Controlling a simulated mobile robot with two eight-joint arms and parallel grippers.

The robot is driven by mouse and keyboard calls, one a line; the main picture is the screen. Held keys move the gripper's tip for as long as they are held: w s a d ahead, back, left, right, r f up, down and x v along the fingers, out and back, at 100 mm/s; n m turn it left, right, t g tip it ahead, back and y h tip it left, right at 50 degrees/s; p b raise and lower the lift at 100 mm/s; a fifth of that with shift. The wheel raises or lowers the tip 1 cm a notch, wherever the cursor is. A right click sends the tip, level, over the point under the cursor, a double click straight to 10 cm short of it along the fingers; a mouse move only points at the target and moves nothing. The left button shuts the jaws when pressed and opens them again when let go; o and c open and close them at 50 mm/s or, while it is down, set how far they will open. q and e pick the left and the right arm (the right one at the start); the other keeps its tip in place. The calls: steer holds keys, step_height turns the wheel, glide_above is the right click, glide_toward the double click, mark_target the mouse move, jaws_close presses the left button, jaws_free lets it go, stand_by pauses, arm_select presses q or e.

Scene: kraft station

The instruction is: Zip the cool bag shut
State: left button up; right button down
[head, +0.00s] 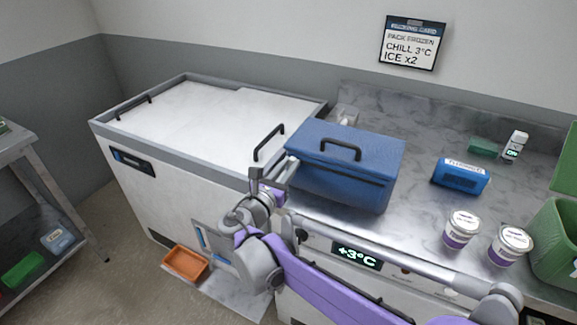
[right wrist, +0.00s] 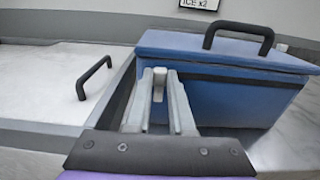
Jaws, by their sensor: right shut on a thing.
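The blue cool bag (head: 345,168) stands on the steel counter with its lid down and its black handle (head: 341,149) upright on top. A dark seam runs below the lid along its front. My right gripper (head: 284,172) is at the bag's left front corner. In the right wrist view the gripper (right wrist: 160,80) is shut on a small pale tab (right wrist: 158,85), which looks like the zip pull, beside the bag's left end (right wrist: 200,95). How far the zip is closed cannot be told. My left gripper is not in view.
A chest freezer (head: 165,112) with black handles adjoins on the left. On the counter to the right are a blue pack (head: 460,177), two white-lidded tubs (head: 462,226) and a green crate (head: 556,240). Bare counter shows between the bag and the tubs.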

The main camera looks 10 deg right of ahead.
mark_target(380, 184)
steer(key=shift+d, duration=0.1)
steer(key=s+d+p, duration=0.1)
steer(key=s+d, duration=0.3)
steer(key=d, duration=0.1)
steer(key=s+d+p, duration=0.1)
steer(key=s+d, duration=0.4)
steer(key=d, duration=0.1)
steer(key=s+d+p, duration=0.1)
steer(key=s+d, duration=0.3)
steer(key=d, duration=0.2)
steer(key=shift+s+d+p, duration=0.15)
steer(key=shift+d+p, duration=0.1)
steer(key=shift+p, duration=0.05)
steer(key=c, duration=0.8)
jaws_free()
steer(key=shift+o, duration=0.2)
steer(key=v, duration=1.1)
steer(key=shift+p, duration=0.35)
steer(key=shift+d, duration=0.15)
